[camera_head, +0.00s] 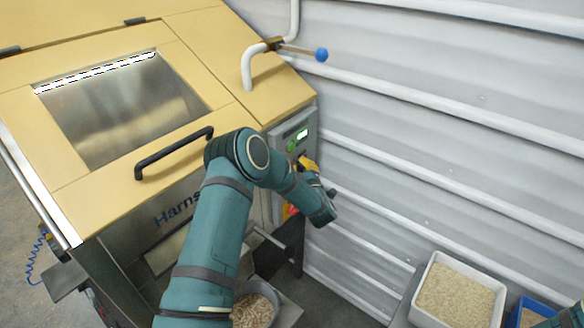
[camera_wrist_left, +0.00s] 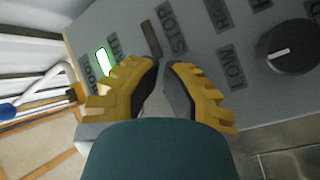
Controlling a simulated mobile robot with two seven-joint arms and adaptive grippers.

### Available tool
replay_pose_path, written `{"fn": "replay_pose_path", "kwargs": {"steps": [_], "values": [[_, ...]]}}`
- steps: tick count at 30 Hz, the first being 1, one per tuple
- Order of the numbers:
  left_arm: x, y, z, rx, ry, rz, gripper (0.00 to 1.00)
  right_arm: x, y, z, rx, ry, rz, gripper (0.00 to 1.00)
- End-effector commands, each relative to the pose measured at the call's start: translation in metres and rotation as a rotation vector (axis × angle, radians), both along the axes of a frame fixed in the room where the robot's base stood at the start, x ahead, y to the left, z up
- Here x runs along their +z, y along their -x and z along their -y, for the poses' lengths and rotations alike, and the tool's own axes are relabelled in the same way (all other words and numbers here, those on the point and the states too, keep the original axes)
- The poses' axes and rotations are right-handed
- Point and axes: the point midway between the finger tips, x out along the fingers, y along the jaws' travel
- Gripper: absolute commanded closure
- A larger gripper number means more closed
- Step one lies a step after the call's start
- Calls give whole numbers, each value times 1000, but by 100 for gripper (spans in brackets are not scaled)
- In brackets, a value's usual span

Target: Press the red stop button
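The grey control panel (camera_head: 281,141) is on the right end of the yellow hopper cabinet. A small red-orange patch with yellow (camera_head: 290,210) shows low on it, partly behind my left arm; I cannot tell whether it is the stop button. My left gripper (camera_head: 305,164) is at the panel, partly hidden by its own wrist. In the left wrist view its yellow fingers (camera_wrist_left: 162,65) point at the panel face, tips nearly meeting, nothing between them. A STOP label (camera_wrist_left: 171,28) is just beyond the tips. No red button shows there. My right gripper is out of view.
The panel has a green lit part (camera_wrist_left: 104,61) and a black knob (camera_wrist_left: 287,47) near the fingers. A blue-knobbed lever (camera_head: 321,54) is above. A bowl of pellets (camera_head: 272,291) stands below my arm, and a white bin (camera_head: 429,319) to the right.

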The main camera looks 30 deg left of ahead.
Motion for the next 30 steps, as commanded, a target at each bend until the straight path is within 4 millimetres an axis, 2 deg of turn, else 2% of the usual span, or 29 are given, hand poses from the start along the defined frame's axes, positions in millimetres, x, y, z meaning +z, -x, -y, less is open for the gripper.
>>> {"fn": "replay_pose_path", "kwargs": {"steps": [21, 30], "values": [[0, -1, -6, 1, 0, 0, 100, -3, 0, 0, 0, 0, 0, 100], [-1, 0, 3, -1, -1, 1, 100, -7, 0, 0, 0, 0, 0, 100]]}}
